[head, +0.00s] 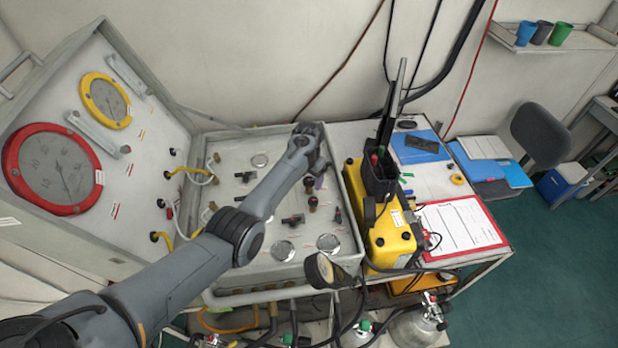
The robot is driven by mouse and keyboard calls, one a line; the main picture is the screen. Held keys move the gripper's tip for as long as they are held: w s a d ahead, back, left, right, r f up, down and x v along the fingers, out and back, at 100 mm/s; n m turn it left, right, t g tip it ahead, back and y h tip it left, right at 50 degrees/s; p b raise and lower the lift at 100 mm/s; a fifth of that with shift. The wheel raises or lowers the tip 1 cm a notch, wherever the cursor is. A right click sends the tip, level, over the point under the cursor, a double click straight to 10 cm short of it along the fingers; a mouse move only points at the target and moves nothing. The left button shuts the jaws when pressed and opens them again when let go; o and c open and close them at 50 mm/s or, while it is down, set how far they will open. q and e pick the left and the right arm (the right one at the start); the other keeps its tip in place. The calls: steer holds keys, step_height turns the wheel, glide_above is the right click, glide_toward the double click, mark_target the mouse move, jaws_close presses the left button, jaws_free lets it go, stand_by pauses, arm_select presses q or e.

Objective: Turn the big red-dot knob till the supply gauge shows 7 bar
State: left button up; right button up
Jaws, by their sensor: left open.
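My left gripper (318,165) is open at the far part of the flat grey panel (235,143), its fingers pointing down and away. No big knob with a red dot shows clearly; my gripper and forearm cover part of the panel. A small dark reddish knob (312,202) stands just nearer than the gripper. Small round gauges sit on the panel: a far one (260,160) and two near ones (283,250) (328,243); their readings are too small to tell. I cannot tell which gauge is the supply gauge. My right gripper is not in view.
An upright panel at left carries a red-rimmed gauge (55,168) and a yellow-rimmed gauge (105,100). Several small black valve handles stand on the flat panel. A red clipboard (460,222) lies farther right.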

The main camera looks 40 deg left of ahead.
arm_select(q)
steer(key=c, duration=1.1)
steer(key=shift+o, duration=0.2)
